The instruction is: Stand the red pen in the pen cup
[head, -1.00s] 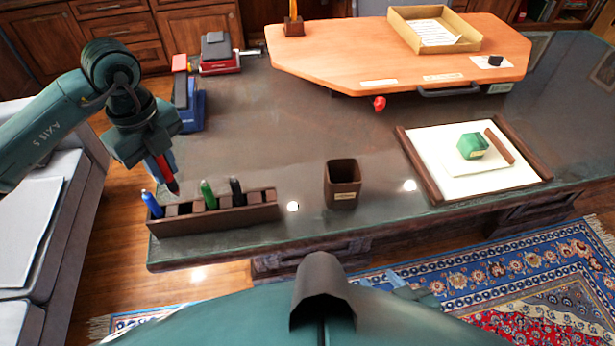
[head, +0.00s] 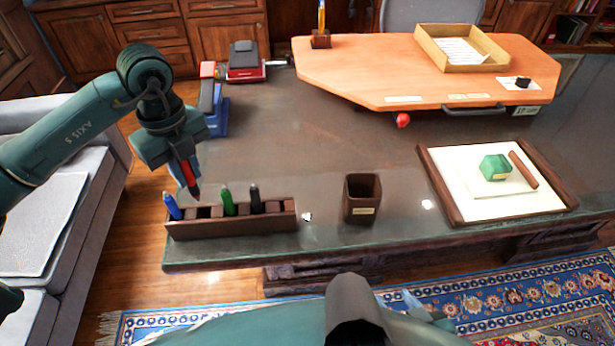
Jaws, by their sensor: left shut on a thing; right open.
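The red pen (head: 188,173) is held by my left gripper (head: 181,160), dark end down and slightly tilted. Its lower end is just above or behind the brown pen rack (head: 235,225), between a blue pen (head: 172,206) and a green pen (head: 227,201); I cannot tell whether it touches. The pen cup (head: 362,200) is a dark brown square cup with a pale label, upright and apparently empty, right of the rack. What seems to be my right gripper (head: 415,302) shows only as pale blue bits at the bottom, mostly hidden by my body.
A black pen (head: 255,198) also stands in the rack. A tray (head: 460,208) with a green block lies right of the cup. An orange board (head: 400,75) with a shallow box is at the back. The desk between rack and cup is clear, except for a small white spot.

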